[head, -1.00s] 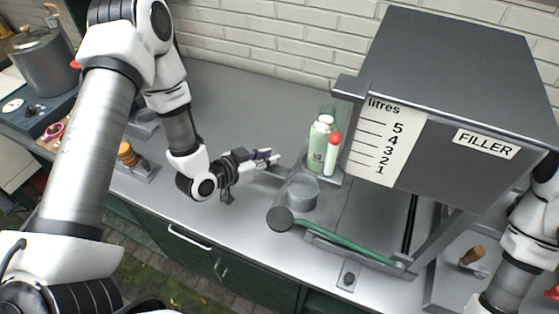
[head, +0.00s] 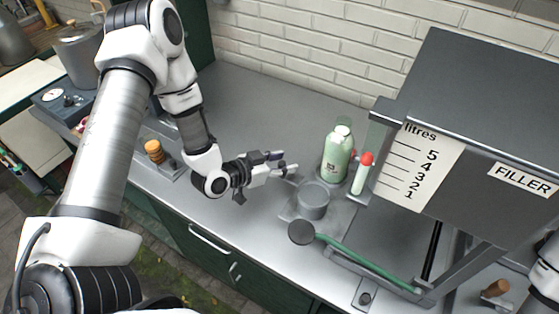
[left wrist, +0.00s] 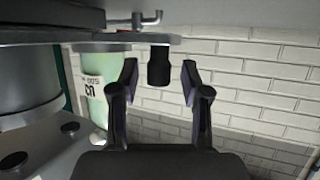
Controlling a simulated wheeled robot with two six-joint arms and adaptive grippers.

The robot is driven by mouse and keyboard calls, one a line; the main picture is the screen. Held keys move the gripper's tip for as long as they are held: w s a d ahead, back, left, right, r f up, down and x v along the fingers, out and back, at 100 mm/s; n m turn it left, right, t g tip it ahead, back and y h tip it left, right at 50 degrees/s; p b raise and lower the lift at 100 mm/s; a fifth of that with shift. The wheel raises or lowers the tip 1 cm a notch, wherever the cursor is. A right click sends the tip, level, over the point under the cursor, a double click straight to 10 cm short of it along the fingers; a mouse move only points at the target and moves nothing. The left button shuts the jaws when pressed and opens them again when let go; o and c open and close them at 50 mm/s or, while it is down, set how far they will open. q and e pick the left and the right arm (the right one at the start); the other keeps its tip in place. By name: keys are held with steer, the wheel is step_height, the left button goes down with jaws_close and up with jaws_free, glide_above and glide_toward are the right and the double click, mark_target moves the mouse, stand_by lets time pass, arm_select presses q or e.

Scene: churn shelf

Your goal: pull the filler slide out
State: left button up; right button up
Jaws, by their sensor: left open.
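The filler (head: 480,130) is a large dark box with a litre scale. A grey plate (head: 290,212), seemingly the slide, lies at its left with a grey cup (head: 312,201) on it. My left gripper (head: 289,164) is open and empty beside the plate's far left edge. In the left wrist view a short black handle (left wrist: 159,68) sticks out from a plate edge (left wrist: 120,38), between the open fingers (left wrist: 160,85) or just beyond them; I see no contact. The handle is hidden in the head view. My right gripper is out of frame.
A green bottle (head: 337,158) and a red-capped tube (head: 362,176) stand close behind the cup. A green lever (head: 365,262) with a black round knob (head: 301,232) runs in front. The counter (head: 255,110) behind my left gripper is clear.

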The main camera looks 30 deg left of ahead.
arm_select(q)
steer(key=v, duration=1.2)
steer(key=shift+f, duration=0.1)
stand_by(0.4)
